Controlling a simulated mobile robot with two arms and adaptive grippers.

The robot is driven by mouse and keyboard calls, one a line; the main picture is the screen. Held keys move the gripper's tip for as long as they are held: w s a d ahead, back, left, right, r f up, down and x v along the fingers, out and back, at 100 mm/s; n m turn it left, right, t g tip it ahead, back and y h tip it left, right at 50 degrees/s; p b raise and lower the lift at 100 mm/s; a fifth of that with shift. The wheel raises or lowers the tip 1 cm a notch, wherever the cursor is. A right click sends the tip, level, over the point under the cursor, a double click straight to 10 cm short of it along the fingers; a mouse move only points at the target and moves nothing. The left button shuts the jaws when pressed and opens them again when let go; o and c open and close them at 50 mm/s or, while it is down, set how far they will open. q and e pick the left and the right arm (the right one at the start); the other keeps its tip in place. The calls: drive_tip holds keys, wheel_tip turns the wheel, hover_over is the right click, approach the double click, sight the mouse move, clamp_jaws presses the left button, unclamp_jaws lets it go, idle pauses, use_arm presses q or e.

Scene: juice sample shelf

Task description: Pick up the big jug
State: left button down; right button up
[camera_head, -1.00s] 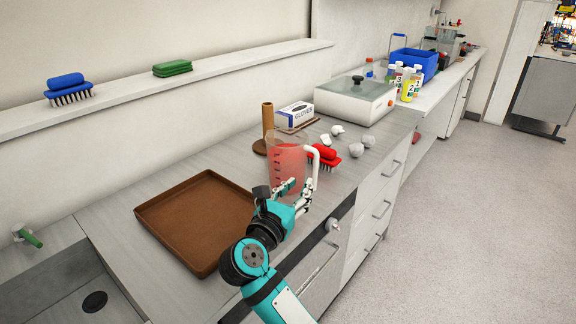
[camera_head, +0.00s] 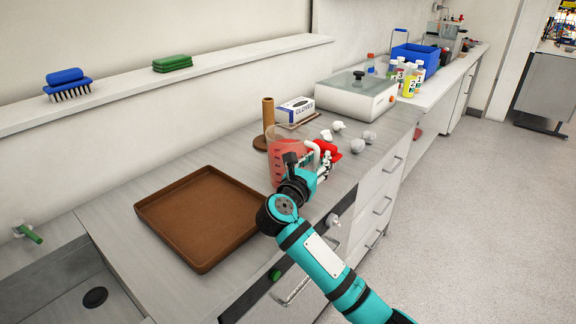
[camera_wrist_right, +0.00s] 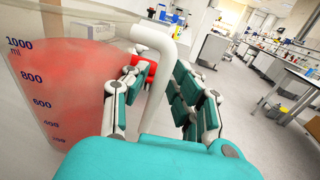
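The big jug (camera_head: 280,160) is clear, with red liquid inside and a white handle. It stands upright on the counter. My right gripper (camera_head: 318,162) is at its handle side and hides part of it. In the right wrist view the jug (camera_wrist_right: 62,95) fills the left side with its scale in ml. Its white handle (camera_wrist_right: 156,85) rises between the spread fingers of the right gripper (camera_wrist_right: 160,90). The fingers look apart on both sides of the handle, not closed on it. My left gripper is not in view.
A brown tray (camera_head: 190,263) lies left of the jug. A brown cylinder on a round base (camera_head: 267,115) stands behind it. A red brush (camera_head: 331,158) and several crumpled white pieces (camera_head: 339,126) lie right of it. A glove box (camera_head: 296,109) is further back.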

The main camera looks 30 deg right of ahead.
clamp_jaws()
drive_tip(key=shift+r, duration=0.1)
idle(0.5)
